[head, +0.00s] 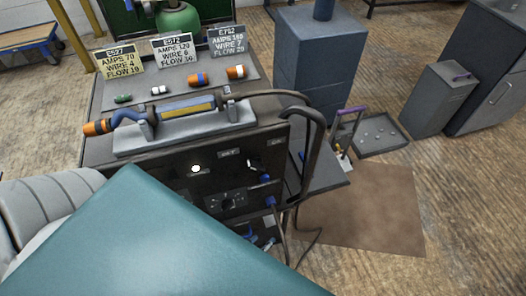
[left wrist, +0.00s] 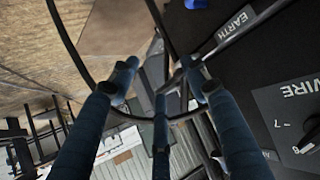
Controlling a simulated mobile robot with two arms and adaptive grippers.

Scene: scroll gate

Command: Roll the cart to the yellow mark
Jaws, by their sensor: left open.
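The cart (head: 100,150) is a dark welding cart with a control panel (head: 225,190) of dials and sockets. A dark curved handle (head: 318,130) rises at its right corner. In the left wrist view, my left gripper (left wrist: 160,82) is open, with three dark blue fingers spread beside the cart's panel (left wrist: 285,105), lettered EARTH and WIRE. Dark bars or cables pass near the fingertips; I cannot tell whether they touch. In the head view, I cannot make out the fingers clearly. I see no yellow mark on the floor. My right gripper is not in view.
A brown mat (head: 375,215) lies right of the cart. Behind it stand a grey-blue cabinet (head: 318,60), a shallow tray (head: 378,135) and a grey bin (head: 437,98). A yellow post (head: 72,35) stands at the far left. Wooden floor is open at lower right.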

